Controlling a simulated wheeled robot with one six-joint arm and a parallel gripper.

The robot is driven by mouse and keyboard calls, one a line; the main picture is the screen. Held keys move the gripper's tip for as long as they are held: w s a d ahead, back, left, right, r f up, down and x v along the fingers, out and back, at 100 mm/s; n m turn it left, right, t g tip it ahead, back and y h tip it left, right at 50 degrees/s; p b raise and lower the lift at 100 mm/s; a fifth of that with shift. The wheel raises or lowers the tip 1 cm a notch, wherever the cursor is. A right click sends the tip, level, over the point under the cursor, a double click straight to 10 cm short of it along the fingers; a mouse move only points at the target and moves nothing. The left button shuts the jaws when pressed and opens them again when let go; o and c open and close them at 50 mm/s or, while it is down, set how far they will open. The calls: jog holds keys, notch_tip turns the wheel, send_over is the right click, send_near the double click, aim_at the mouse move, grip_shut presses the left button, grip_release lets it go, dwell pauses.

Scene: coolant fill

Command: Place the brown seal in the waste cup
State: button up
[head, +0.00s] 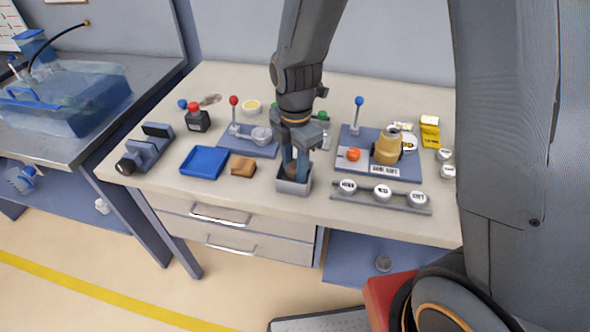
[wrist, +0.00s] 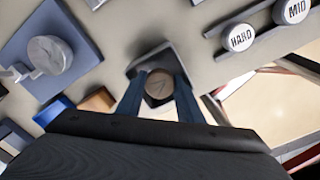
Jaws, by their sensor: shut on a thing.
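The brown seal (wrist: 159,84) is a round disc between my fingertips in the wrist view. My gripper (head: 294,170) is shut on it, and the seal shows partly between the fingers in the head view (head: 291,170). The waste cup (head: 294,187) is a grey square open box near the table's front edge. My fingertips are at its mouth, and the cup's wall also shows around the seal in the wrist view (wrist: 145,62). I cannot tell whether the seal touches the cup's floor.
A brown block (head: 243,169) and a blue tray (head: 204,162) lie left of the cup. To the right are a rack of labelled round knobs (head: 382,193) and a blue-grey board with a tan cylinder (head: 387,148). A lever station (head: 250,140) stands behind left.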

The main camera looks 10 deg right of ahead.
jog(key=shift+f, duration=1.05)
jog(key=shift+f, duration=0.15)
jog(key=o, duration=0.6)
jog(key=shift+c, duration=0.2)
